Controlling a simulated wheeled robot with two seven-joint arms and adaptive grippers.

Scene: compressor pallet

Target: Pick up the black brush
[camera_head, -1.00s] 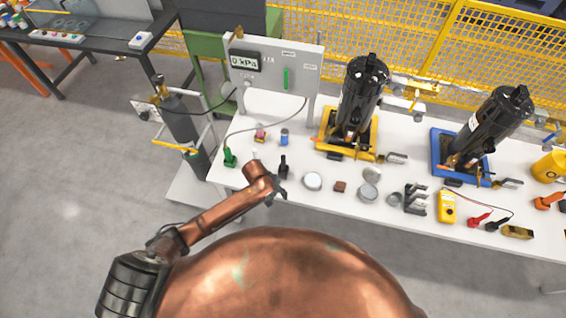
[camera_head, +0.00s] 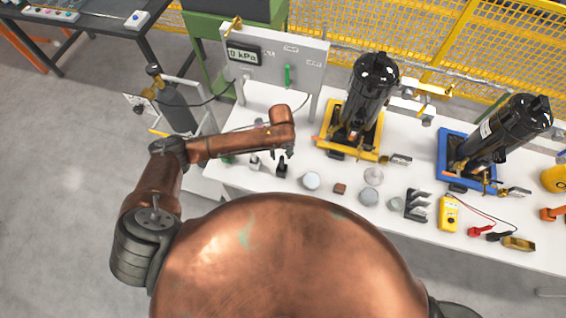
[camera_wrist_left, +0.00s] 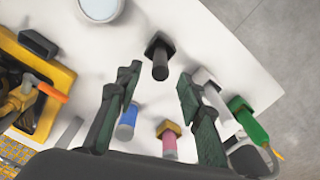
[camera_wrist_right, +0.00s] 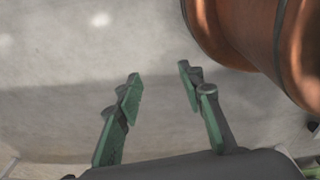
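The black brush (camera_head: 282,166) stands upright on the white table near its front left edge. It has a dark round handle on a squarish base, and in the left wrist view the brush (camera_wrist_left: 161,57) shows just beyond the gap between my fingertips, apart from them. My left gripper (camera_head: 283,147) is above and behind the brush, partly hidden under its wrist. In the left wrist view the left gripper (camera_wrist_left: 159,84) is open and empty. My right gripper (camera_wrist_right: 162,82) is open and empty over the grey floor in the right wrist view.
A blue cylinder (camera_wrist_left: 127,122), a pink-and-yellow item (camera_wrist_left: 169,138) and a green-handled item (camera_wrist_left: 248,121) stand close to the left gripper. A round silver tin (camera_head: 311,181) is right of the brush. The gauge panel (camera_head: 275,62) and yellow-framed compressor (camera_head: 371,88) stand behind.

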